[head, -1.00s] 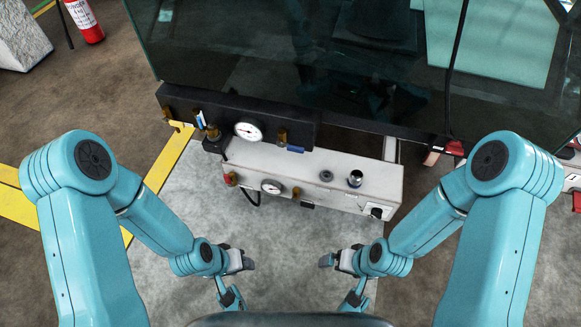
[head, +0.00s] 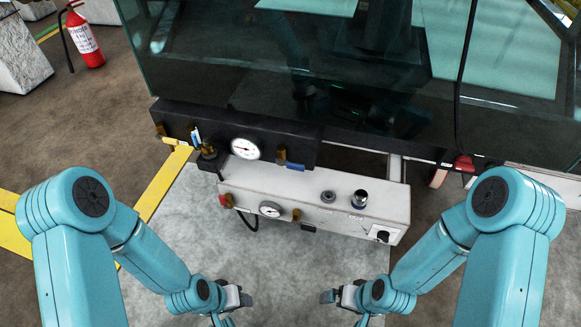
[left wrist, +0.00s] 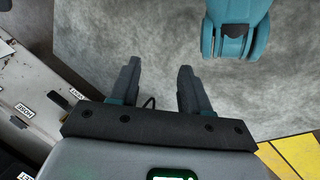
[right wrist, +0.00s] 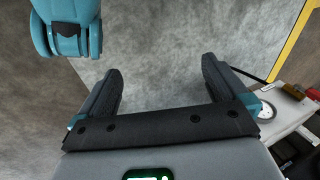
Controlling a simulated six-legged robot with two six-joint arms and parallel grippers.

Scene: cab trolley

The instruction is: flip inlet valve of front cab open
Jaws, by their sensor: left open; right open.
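The cab's black valve block (head: 215,128) runs under the dark glass and carries a white gauge (head: 246,149). A brass valve with a blue lever (head: 293,166) sits to the right of the gauge. A valve with a yellow lever (head: 174,141) and a brass fitting (head: 209,149) sit to its left. I cannot tell which is the inlet valve. My left gripper (head: 248,300) and my right gripper (head: 327,297) are below and apart from the panels. Both are open and empty, as the left wrist view (left wrist: 157,85) and right wrist view (right wrist: 163,85) show.
A white box (head: 345,190) below the block carries a smaller gauge (head: 270,209), a red knob (head: 226,201) and a black knob (head: 382,236). A red fire extinguisher (head: 85,40) stands far left. The grey floor before the box is clear.

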